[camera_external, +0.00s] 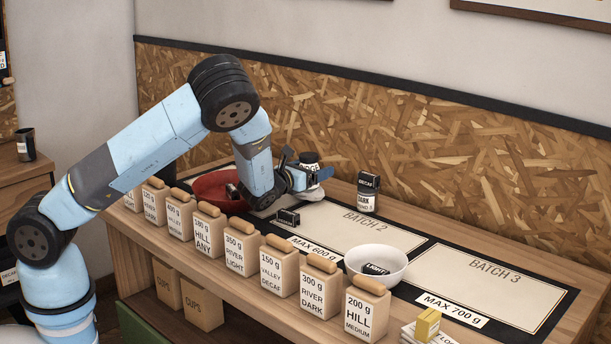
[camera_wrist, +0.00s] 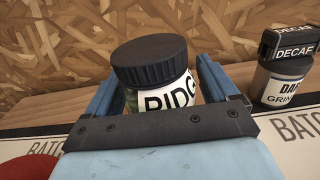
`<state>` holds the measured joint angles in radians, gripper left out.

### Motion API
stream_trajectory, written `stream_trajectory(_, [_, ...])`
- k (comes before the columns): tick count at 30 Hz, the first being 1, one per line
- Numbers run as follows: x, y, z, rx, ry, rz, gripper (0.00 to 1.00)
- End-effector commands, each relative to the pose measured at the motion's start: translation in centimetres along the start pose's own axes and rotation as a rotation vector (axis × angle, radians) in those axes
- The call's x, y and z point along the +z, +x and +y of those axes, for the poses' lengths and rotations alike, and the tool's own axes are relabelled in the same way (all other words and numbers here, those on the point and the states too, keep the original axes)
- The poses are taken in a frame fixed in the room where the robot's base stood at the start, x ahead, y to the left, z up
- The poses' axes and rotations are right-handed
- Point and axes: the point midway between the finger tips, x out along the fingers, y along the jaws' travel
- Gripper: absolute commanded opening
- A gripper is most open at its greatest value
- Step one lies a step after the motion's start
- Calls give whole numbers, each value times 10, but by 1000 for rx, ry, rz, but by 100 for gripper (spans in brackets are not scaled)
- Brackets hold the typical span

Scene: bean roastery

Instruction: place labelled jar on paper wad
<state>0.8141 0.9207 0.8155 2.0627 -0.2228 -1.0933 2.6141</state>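A jar with a black ribbed lid and a white label starting "RIDG" (camera_wrist: 155,75) stands between the fingers of my gripper (camera_wrist: 160,100) in the wrist view. The external view also shows this jar (camera_external: 309,160) at my gripper (camera_external: 308,177), over the back part of the bench. The fingers lie one on each side of the jar, close to its body. The gripper's crossbar hides the jar's lower part and base, so I cannot tell whether the fingers press on it or whether it is lifted.
A red bowl (camera_external: 213,188) is to the left. A white bowl (camera_external: 376,263) and several labelled bags line the front. The Batch 2 mat (camera_external: 365,232) has clear room.

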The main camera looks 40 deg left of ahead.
Motion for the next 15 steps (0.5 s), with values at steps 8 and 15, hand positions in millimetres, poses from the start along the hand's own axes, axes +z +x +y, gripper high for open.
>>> stream_trajectory(8, [0,0,0,0,0,0,95])
stream_trajectory(15, [1,-15,-1,-1,1,2,95])
